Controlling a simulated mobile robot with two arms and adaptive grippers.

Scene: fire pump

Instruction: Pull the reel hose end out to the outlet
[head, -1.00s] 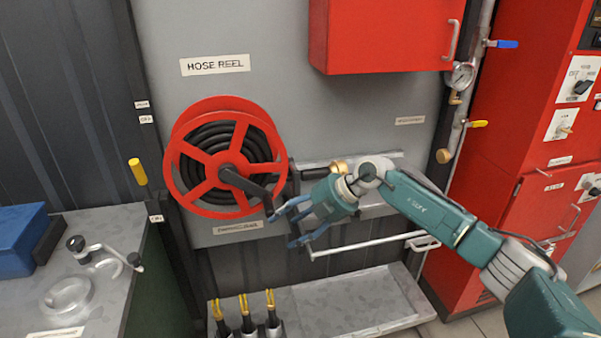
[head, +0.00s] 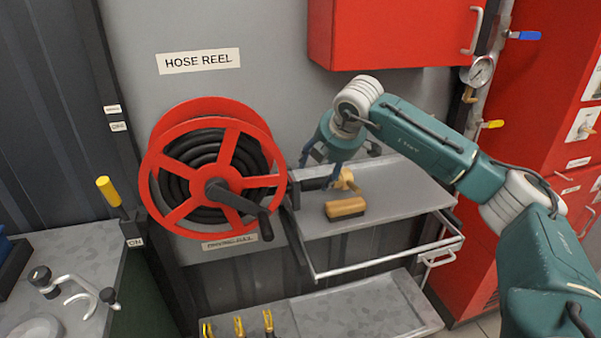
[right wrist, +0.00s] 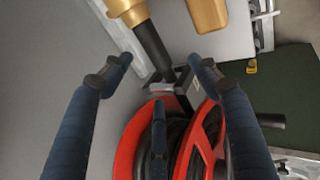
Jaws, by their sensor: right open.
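The red hose reel (head: 185,215) with coiled black hose (head: 205,160) is on the grey wall at left. A short black hose length (head: 316,184) sticks out right of it and ends in a brass end piece (head: 346,181) above a grey shelf. I cannot identify the outlet. My left gripper is not in view.
A wooden block with a dark underside (head: 346,209) lies on the shelf (head: 410,187). A metal rail (head: 385,262) runs below the shelf front. The reel's crank handle (head: 240,200) juts forward. A red cabinet (head: 390,35) hangs above. Yellow-topped tools (head: 268,320) stand lower down.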

